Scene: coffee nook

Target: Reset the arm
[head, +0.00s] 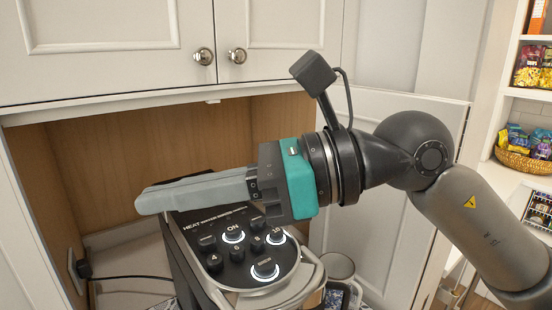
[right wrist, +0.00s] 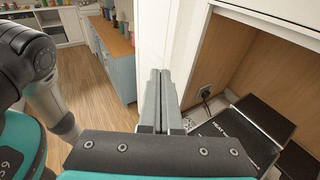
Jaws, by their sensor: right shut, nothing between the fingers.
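My right arm (head: 430,155) comes in from the right in the head view. It reaches leftward in front of the cabinet nook, above a black and silver machine (head: 272,278) with lit knobs. My right gripper (head: 142,203) points left and is shut with nothing in it. Its long grey fingers pass in front of the machine's top edge. In the right wrist view the two fingers (right wrist: 160,78) lie side by side. Whether they touch the machine is hard to tell. My left gripper is not in view.
White cabinet doors (head: 110,45) with round knobs hang above the nook. A light cup (head: 340,265) stands right of the machine. A black plug and cord (head: 84,269) are at the nook's left wall. Shelves with a snack basket (head: 522,160) stand at far right.

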